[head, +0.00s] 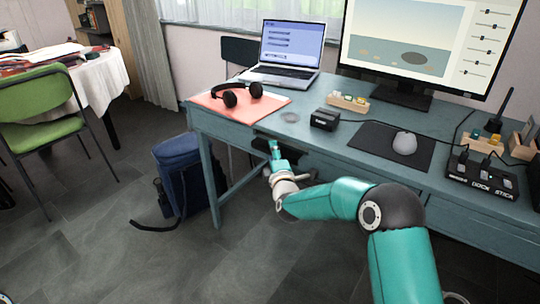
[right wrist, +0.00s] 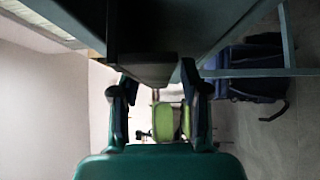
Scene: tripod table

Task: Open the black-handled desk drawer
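The teal desk (head: 210,122) runs from the left middle to the right edge in the head view. My right gripper (head: 275,152) is at its front edge, just below the tabletop, left of the mouse pad. In the right wrist view its two dark fingers (right wrist: 160,95) stand apart, with a dark block (right wrist: 150,69), which looks like the black handle, at or between their tips. I cannot tell whether they touch it. The arm and gripper hide much of the drawer front in the head view, so how far the drawer is out cannot be told. My left gripper is not in view.
A blue backpack (head: 186,172) stands on the floor by the desk's left leg. Headphones (head: 236,93), a laptop (head: 290,52), a small black box (head: 325,119) and a mouse (head: 403,143) are on the desktop. The floor in front is clear.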

